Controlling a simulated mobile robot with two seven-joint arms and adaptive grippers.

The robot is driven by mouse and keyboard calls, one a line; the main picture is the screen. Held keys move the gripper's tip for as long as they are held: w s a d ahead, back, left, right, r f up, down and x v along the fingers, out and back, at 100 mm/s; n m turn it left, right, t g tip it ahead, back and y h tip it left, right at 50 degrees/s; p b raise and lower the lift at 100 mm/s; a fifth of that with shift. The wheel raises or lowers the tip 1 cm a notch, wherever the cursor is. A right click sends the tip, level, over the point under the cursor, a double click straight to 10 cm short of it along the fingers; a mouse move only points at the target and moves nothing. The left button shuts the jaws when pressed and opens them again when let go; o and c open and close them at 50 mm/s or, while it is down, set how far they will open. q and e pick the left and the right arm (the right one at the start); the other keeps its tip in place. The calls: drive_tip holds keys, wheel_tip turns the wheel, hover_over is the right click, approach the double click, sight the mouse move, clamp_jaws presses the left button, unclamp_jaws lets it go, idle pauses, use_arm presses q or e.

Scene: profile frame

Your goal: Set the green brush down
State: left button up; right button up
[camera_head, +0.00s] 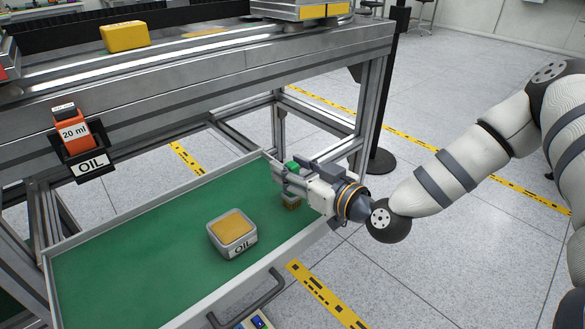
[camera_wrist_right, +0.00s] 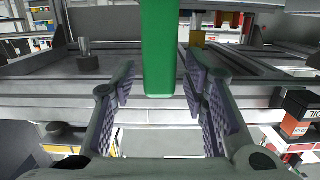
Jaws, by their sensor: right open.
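The green brush (camera_head: 292,166) shows only in part in the head view, at the far right corner of the green-floored drawer, with my right gripper hiding much of it. In the right wrist view the green handle (camera_wrist_right: 160,45) stands between the two fingers. My right gripper (camera_head: 282,174) is open around it, with a gap visible on both sides in the right wrist view. My left gripper is not in view.
A metal tin marked OIL with a yellow pad (camera_head: 233,226) sits in the drawer (camera_head: 130,255). An orange 20 ml oil bottle (camera_head: 75,133) hangs on the bench front. A yellow block (camera_head: 125,36) lies on the bench. The drawer's left part is clear; its handle (camera_head: 255,305) projects in front.

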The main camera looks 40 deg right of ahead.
drive_tip(key=s+r+p, duration=0.2)
drive_tip(key=s+p, duration=0.2)
drive_tip(key=s, duration=0.7)
drive_tip(key=s+a+f+g+y, duration=0.1)
drive_tip(key=s+a+f+g, duration=0.3)
drive_tip(key=s+f+g, duration=0.35)
drive_tip(key=s+a+f+g+y, duration=0.1)
drive_tip(key=s+a+f+g, duration=0.3)
drive_tip(key=s+f, duration=0.55)
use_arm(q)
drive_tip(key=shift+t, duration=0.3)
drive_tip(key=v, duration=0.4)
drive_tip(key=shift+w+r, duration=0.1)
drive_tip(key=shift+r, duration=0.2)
use_arm(e)
drive_tip(key=s+f+g+h, duration=0.1)
drive_tip(key=s+g, duration=0.4)
drive_tip(key=s, duration=0.8)
drive_tip(key=s+a+f+m+g+h, duration=0.1)
drive_tip(key=s+g, duration=0.5)
drive_tip(key=s, duration=0.7)
drive_tip(key=shift+s+a+f+h, duration=0.3)
drive_tip(key=shift+f+h, duration=0.3)
drive_tip(key=shift+f, duration=0.25)
use_arm(q)
drive_tip(key=shift+p, duration=0.3)
use_arm(e)
drive_tip(key=shift+w, duration=0.1)
